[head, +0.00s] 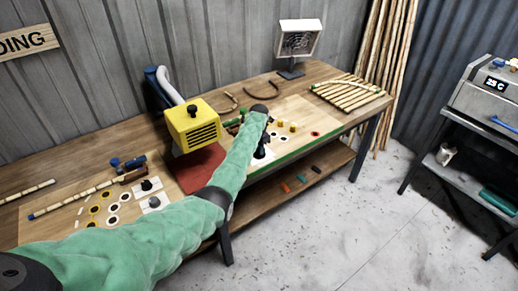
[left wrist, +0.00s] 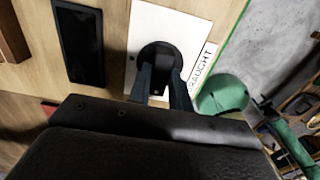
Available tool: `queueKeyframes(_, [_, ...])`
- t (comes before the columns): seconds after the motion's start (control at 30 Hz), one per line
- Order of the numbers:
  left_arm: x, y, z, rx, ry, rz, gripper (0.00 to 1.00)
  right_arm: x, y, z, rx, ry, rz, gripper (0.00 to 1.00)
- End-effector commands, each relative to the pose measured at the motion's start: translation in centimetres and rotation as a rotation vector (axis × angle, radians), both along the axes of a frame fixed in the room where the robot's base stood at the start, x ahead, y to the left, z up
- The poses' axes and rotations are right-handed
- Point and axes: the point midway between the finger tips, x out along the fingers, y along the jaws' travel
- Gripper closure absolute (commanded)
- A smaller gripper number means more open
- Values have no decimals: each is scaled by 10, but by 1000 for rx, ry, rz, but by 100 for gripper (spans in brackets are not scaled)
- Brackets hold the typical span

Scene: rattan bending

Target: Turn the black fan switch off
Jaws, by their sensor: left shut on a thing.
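The black switch knob (left wrist: 157,55) is round and sits on a white plate (left wrist: 188,22) in the left wrist view. A label reading "RAUGHT", its start cut off or hidden, lies along the plate's right edge. My left gripper (left wrist: 161,85) is shut on this knob, a finger on each side. In the head view my left gripper (head: 262,150) is down at the front part of the bench, and the knob is largely hidden there. The white box fan (head: 298,42) stands at the bench's back. I cannot tell whether it is spinning. My right gripper is not in view.
A yellow machine (head: 193,125) with a grey hose stands left of my left forearm. A bamboo slat rack (head: 347,93) lies at the right of the bench (head: 228,85). Other black knobs (head: 147,185) sit at the left. A dark rectangular block (left wrist: 78,42) is beside the plate.

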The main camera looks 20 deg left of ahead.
Motion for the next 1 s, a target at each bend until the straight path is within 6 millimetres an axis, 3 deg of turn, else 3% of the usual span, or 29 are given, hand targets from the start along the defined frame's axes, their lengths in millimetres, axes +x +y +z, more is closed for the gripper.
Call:
queueKeyframes(0.07, [2,0,2,0,-4,0,100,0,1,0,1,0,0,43])
queueKeyframes(0.1, [2,0,2,0,-4,0,72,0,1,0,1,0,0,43])
queueKeyframes(0.2, [1,0,2,0,-4,0,58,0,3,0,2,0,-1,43])
queueKeyframes(0.57, [1,0,5,0,-4,-1,58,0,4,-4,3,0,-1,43])
queueKeyframes(1.0, [2,-1,64,-1,-3,-1,58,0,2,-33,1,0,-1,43])
